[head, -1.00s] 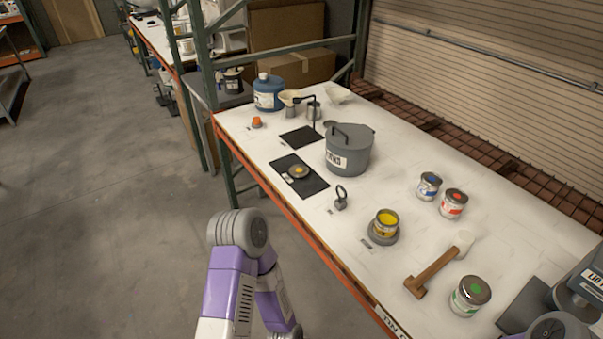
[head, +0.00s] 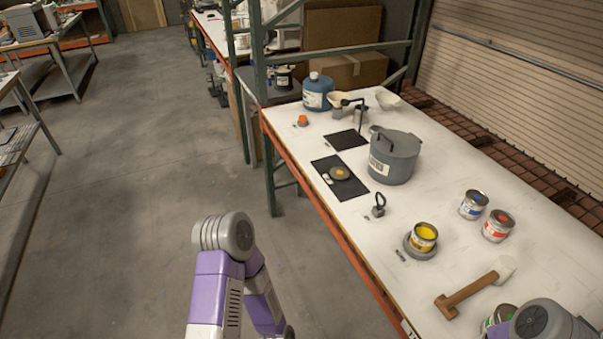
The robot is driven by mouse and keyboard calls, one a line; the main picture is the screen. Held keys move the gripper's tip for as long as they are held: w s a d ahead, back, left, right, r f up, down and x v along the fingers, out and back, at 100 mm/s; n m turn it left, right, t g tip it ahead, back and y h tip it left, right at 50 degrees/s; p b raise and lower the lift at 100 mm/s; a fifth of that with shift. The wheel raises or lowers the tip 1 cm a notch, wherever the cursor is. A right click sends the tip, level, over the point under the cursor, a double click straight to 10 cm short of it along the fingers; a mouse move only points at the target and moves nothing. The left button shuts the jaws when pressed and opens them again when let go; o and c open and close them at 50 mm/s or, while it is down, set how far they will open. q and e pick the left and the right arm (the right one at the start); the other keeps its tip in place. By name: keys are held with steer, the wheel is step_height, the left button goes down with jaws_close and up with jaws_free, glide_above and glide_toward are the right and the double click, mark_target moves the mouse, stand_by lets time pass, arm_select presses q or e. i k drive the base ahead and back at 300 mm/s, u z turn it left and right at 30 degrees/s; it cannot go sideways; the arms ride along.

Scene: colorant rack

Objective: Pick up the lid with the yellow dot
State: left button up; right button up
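The lid with the yellow dot (head: 340,173) is a small round grey disc with a yellow centre. It lies on a black mat (head: 325,164) near the table's left edge, beside a small white piece. My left arm comes up from the bottom in the head view, left of the table and over the floor; its gripper is out of view. Part of my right arm shows at the bottom right, partly covering the green-marked can (head: 500,314); its gripper is not visible. No gripper is seen near the lid.
A grey lidded pot (head: 393,160) stands right of the lid. A green rack post (head: 260,100) rises at the table's far left corner.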

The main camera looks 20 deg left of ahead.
mark_target(338, 172)
steer(key=u, duration=1.65)
steer(key=i, duration=2.85)
steer(key=z, duration=4.15)
